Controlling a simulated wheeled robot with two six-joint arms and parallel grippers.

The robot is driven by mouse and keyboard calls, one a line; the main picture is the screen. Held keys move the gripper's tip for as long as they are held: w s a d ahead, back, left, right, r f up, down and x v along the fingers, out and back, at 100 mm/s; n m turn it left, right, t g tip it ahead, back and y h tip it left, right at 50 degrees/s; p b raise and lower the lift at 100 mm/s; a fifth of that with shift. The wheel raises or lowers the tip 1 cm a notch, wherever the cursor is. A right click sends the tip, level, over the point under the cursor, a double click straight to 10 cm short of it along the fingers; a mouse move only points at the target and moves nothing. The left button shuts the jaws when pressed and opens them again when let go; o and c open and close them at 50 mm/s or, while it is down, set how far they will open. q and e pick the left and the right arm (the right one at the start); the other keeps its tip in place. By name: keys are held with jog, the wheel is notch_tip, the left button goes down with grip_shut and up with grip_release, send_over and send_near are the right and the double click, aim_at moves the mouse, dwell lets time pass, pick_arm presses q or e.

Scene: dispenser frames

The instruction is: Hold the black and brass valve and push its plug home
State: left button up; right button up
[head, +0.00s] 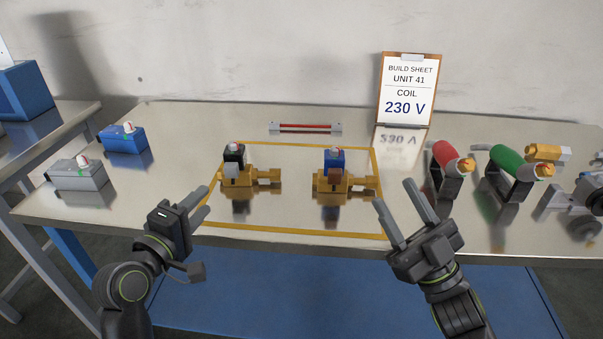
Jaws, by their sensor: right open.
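The black and brass valve (237,179) stands upright at the left inside the yellow outline on the table. It has a black block on a brass body, with a red and white cap on top. A pale grey piece, seemingly its plug (232,170), sits at its front; I cannot tell how far it is seated. My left gripper (205,199) is in front and to the left of this valve, apart from it; its finger gap is unclear. My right gripper (394,203) is open and empty, near the front right corner of the outline.
A blue and brass valve (334,162) with a brown plug stands to the right. Blue (124,140) and grey (79,175) blocks sit left; red (446,155) and green (506,157) handled tools right.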

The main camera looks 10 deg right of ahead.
jog(key=w+d+r+m+t+h, duration=0.1)
jog(key=w+d+m+h, duration=0.1)
jog(key=w+m+h, duration=0.95)
jog(key=m+g+y, duration=1.1)
jog(key=m, duration=1.4)
send_near(237, 146)
jog(key=x, duration=0.9)
jog(key=shift+w+a, duration=0.15)
jog(key=shift+a, duration=0.05)
grip_shut()
